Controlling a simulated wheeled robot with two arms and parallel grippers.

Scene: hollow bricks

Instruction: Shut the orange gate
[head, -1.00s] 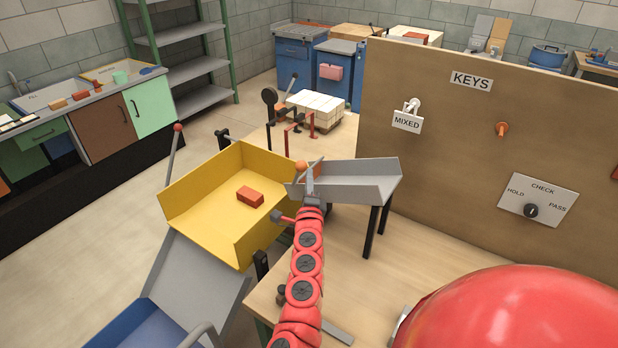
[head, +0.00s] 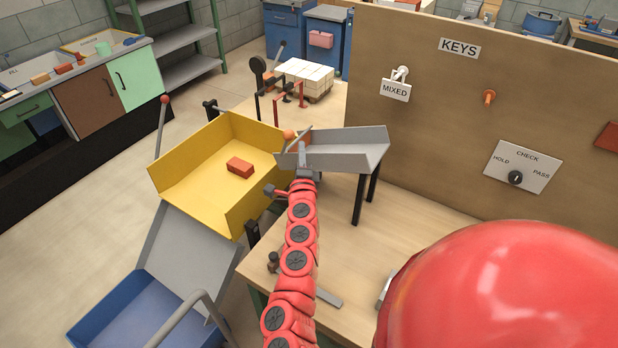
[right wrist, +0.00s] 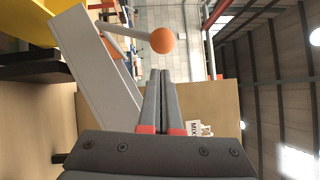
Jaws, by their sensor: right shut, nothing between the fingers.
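The gate's orange ball knob (head: 289,134) stands at the left end of a grey chute (head: 350,153), beside the yellow tray. In the right wrist view the knob (right wrist: 163,40) sits on a thin grey rod by the chute's grey wall (right wrist: 105,65). My right gripper (head: 303,150) is at the chute's near left end, close to the knob. Its fingers (right wrist: 160,75) are shut and empty, pointing toward the knob, with a small gap showing in the picture. The gate's panel is hard to make out behind my gripper. My left gripper is out of view.
A yellow tray (head: 190,173) holds a red brick (head: 240,167). A grey ramp (head: 190,245) leads down to a blue bin (head: 115,310). A board (head: 435,110) with a KEYS label stands behind the table (head: 400,225). Black posts (head: 359,200) support the chute.

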